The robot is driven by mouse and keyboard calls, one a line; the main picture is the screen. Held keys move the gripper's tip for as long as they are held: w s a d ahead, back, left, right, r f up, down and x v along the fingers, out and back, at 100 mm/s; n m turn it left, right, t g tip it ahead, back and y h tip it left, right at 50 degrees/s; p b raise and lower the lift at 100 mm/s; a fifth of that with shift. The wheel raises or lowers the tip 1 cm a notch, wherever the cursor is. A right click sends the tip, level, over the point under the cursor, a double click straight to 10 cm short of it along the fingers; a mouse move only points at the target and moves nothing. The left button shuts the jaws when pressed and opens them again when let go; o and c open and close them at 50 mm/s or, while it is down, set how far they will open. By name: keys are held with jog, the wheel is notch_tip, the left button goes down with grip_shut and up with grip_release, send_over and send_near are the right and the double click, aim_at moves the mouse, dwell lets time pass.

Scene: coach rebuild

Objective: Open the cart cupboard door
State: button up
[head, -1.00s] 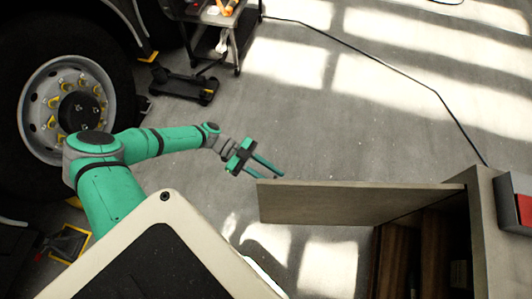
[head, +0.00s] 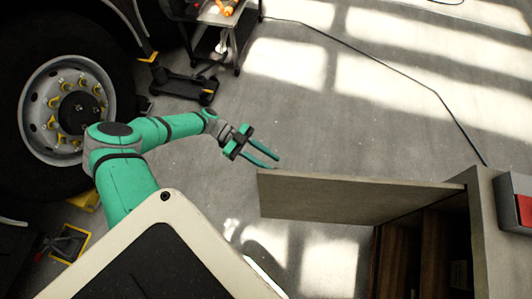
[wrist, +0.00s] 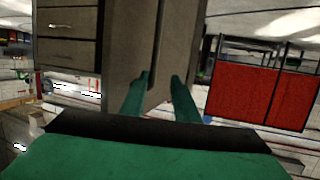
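The cart cupboard door (head: 350,197) is a flat grey-beige panel at the lower right of the head view. It stands swung out from the cupboard (head: 485,235), and the dark interior shows behind it. My gripper (head: 275,164) is open and empty, just beyond the door's free left end. In the wrist view, the door (wrist: 185,40) rises ahead of the two spread fingers (wrist: 160,82). I cannot tell whether a finger touches it. The handle is not clearly visible.
A large wheel (head: 70,110) stands at the left. A small tool trolley (head: 222,40) and a low black dolly (head: 185,85) are at the top. A black cable (head: 385,65) crosses the floor. The middle floor is clear. Red panels (wrist: 262,95) show in the wrist view.

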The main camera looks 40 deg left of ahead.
jog(key=shift+w+a, duration=0.7)
jog(key=shift+a, duration=0.35)
